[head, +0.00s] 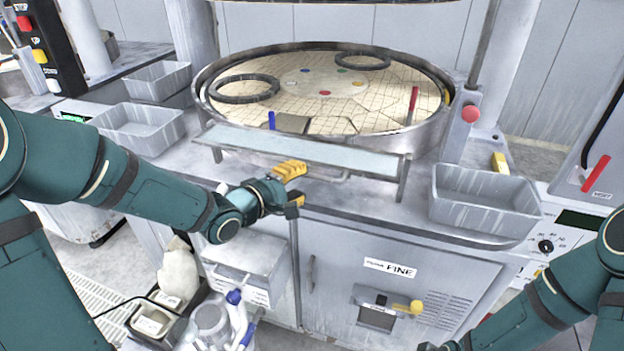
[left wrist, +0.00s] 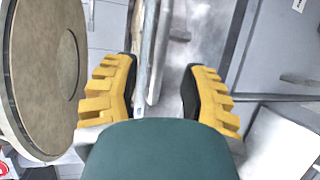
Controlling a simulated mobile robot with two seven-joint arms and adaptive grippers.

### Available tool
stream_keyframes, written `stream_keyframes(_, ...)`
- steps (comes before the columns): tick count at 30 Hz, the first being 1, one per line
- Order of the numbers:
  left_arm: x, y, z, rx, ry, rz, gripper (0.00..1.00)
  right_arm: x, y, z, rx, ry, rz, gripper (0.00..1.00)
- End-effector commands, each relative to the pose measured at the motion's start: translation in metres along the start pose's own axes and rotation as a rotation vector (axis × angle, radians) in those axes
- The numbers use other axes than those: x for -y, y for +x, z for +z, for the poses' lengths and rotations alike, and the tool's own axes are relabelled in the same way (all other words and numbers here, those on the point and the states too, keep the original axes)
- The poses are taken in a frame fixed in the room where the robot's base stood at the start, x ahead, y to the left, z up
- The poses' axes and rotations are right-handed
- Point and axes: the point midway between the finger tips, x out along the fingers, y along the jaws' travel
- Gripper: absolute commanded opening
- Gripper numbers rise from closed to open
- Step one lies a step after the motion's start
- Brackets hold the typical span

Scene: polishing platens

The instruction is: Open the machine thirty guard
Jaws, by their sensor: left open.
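The guard (head: 315,152) is a long pale panel along the front of the round polishing platen (head: 330,92), lying low between short posts. A thin bar handle (head: 335,179) runs under its front edge. My left gripper (head: 299,186) is at the front of the guard, close to this bar, with its yellow fingers apart. In the left wrist view, the open fingers (left wrist: 160,66) stand either side of a gap with thin metal bars (left wrist: 145,70) in it, nearer the left finger. I cannot tell whether they touch. My right gripper is at most a dark sliver at the bottom edge.
Grey trays (head: 485,200) stand right and left of the platen. A red knob (head: 470,113) is on the right post. The cabinet below carries a FINE label (head: 390,268) and a yellow-knobbed lever (head: 415,307). Bottles (head: 212,325) stand at lower left.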

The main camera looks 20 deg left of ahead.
Motion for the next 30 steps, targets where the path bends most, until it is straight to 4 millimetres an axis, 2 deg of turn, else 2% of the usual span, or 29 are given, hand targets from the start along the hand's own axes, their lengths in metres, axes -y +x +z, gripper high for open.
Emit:
stream_keyframes(3,0.002,0.022,0.001,0.003,-0.001,0.0,0.43,-0.002,0.005,0.002,0.004,-0.001,0.0,0.0)
stream_keyframes(9,0.0,0.044,0.0,0.001,0.0,0.001,0.43,-0.003,0.007,0.004,0.007,-0.002,-0.001,0.0)
stream_keyframes(22,0.0,0.051,0.0,-0.001,0.0,0.0,0.43,-0.003,0.008,0.004,0.009,-0.003,-0.001,0.0)
stream_keyframes(24,0.0,0.051,0.0,-0.001,0.0,0.0,0.18,-0.003,0.008,0.004,0.008,-0.003,-0.001,0.0)
stream_keyframes(26,0.0,0.05,0.0,-0.001,0.0,0.0,0.0,-0.003,0.008,0.004,0.008,-0.002,-0.001,0.0)
stream_keyframes(30,0.0,0.05,0.0,-0.001,0.0,0.0,0.0,-0.003,0.008,0.004,0.008,-0.002,-0.001,0.0)
